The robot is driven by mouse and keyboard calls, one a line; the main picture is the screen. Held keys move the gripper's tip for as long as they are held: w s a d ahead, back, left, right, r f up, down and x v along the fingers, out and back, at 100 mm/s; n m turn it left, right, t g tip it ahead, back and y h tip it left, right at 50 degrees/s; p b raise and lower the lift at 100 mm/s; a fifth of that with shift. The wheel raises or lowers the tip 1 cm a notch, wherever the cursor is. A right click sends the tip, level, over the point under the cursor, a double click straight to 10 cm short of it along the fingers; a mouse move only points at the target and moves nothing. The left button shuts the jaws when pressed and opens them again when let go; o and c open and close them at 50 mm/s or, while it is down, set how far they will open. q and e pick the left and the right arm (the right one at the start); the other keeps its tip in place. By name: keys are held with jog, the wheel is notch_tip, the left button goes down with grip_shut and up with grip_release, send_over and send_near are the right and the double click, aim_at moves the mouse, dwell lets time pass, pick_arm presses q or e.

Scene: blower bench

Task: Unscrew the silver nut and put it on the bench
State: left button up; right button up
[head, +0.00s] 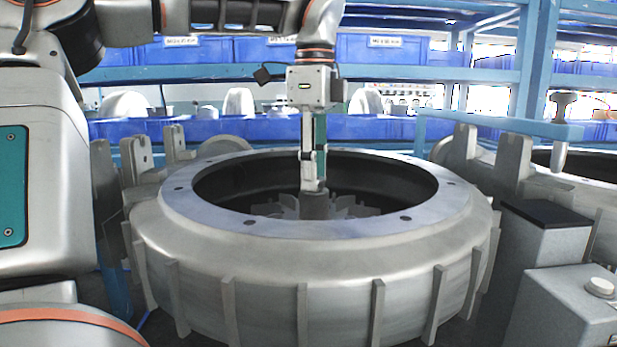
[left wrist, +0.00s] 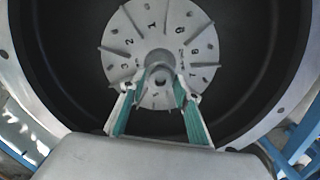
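The big grey ring-shaped blower housing (head: 320,250) stands in front of me with its opening upward. Inside it, the numbered, finned impeller disc (left wrist: 118,48) surrounds a central hub, seen in the left wrist view. My left gripper (head: 314,184) points straight down into the opening, its tips at the top of a dark grey centre post (head: 315,207). In the left wrist view, its teal-padded fingers (left wrist: 158,88) stand on either side of a rounded grey piece (left wrist: 160,69) at the hub, probably the silver nut. Whether they touch it is unclear. My right gripper is not in view.
The housing's flat rim (head: 285,229) with bolt holes encircles the gripper. A dark-topped grey box (head: 547,240) and a box with a round knob (head: 570,305) stand at right. Blue shelving with bins (head: 385,50) is behind. Bare bench space is hard to make out.

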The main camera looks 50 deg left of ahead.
pick_arm(q)
jog(key=m+p, duration=0.2)
jog(key=m, duration=0.3)
jog(key=shift+r, duration=0.15)
jog(key=shift+m+p, duration=0.3)
jog(key=shift+m, duration=0.6)
jog(key=m+p, duration=0.2)
jog(key=m, duration=0.3)
jog(key=shift+m+p, duration=0.3)
jog(key=shift+r+m+p, duration=0.1)
jog(key=shift+m+p, duration=0.3)
jog(key=shift+m, duration=0.2)
jog(key=m+p, duration=0.2)
jog(key=m, duration=0.2)
jog(key=shift+p, duration=0.3)
jog(key=shift+f+m+p, duration=0.2)
jog(key=shift+m+p, duration=0.2)
jog(key=shift+m, duration=0.5)
jog(key=shift+f, duration=0.15)
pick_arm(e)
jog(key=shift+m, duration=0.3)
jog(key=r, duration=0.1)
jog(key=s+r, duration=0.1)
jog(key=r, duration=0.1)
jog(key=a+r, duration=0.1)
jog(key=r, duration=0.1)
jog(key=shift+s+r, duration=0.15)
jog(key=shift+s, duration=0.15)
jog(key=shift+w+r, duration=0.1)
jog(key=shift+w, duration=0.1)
